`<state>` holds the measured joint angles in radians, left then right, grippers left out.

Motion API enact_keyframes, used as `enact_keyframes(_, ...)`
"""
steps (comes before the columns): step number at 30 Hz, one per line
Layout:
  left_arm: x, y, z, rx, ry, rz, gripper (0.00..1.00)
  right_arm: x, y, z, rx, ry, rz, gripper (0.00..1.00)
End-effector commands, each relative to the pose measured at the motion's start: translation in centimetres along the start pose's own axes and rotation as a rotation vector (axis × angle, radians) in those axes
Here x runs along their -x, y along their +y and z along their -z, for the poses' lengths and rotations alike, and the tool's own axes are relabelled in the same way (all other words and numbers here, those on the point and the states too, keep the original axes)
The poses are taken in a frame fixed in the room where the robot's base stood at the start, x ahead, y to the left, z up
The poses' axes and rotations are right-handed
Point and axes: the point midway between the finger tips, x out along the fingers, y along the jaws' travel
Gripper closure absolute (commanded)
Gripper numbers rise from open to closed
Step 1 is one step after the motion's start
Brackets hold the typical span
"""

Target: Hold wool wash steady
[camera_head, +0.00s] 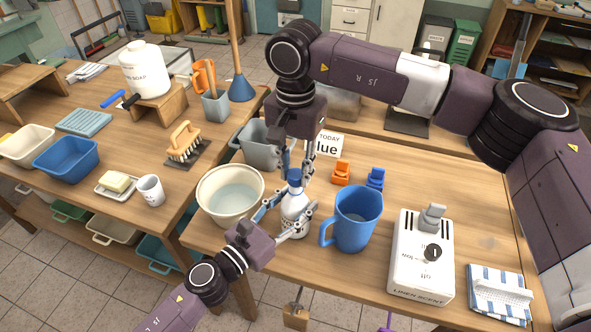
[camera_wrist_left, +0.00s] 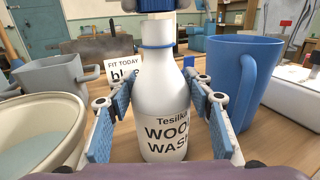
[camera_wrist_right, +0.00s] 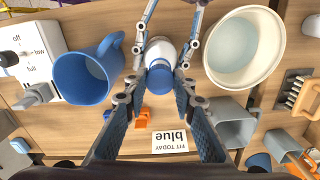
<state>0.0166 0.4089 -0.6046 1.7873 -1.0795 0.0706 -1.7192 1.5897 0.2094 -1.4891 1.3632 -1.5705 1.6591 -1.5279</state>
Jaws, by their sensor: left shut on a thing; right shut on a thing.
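The wool wash (camera_head: 294,221) is a white bottle with a blue cap, upright on the right-hand table. Its label shows in the left wrist view (camera_wrist_left: 168,125). My left gripper (camera_head: 281,217) is shut on the bottle's body from the front, with a blue pad on each side of it (camera_wrist_left: 166,115). My right gripper (camera_head: 296,168) comes down from above and is shut on the blue cap (camera_wrist_right: 159,79). The bottle's far side is hidden.
A white basin of water (camera_head: 230,195) stands left of the bottle and a blue jug (camera_head: 357,220) close on its right. Behind are a grey tub (camera_head: 257,150), a "FIT TODAY blue" card (camera_wrist_right: 171,141) and orange (camera_head: 341,173) and blue clips (camera_head: 376,178). A white dial box (camera_head: 421,255) stands further right.

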Motion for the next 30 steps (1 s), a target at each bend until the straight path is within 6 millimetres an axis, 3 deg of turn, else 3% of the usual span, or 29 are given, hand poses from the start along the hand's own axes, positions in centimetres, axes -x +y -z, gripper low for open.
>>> enact_keyframes(10,0.0,0.0,0.0,0.000,0.000,-0.001,1.00,3.7,0.0,0.0,0.000,0.002,0.001,1.00)
enact_keyframes(17,0.0,0.0,0.0,0.000,0.000,-0.001,1.00,4.0,0.0,0.0,0.000,0.000,0.000,1.00)
enact_keyframes(18,0.0,0.0,0.0,0.000,0.000,-0.001,0.50,4.0,0.0,0.0,0.000,0.000,0.000,1.00)
enact_keyframes(23,0.0,0.0,0.0,0.000,0.000,0.000,0.32,3.9,0.0,0.0,0.000,0.000,0.000,1.00)
enact_keyframes(30,0.0,0.0,0.0,0.000,0.000,0.000,0.32,3.9,0.0,0.0,0.000,0.000,0.000,1.00)
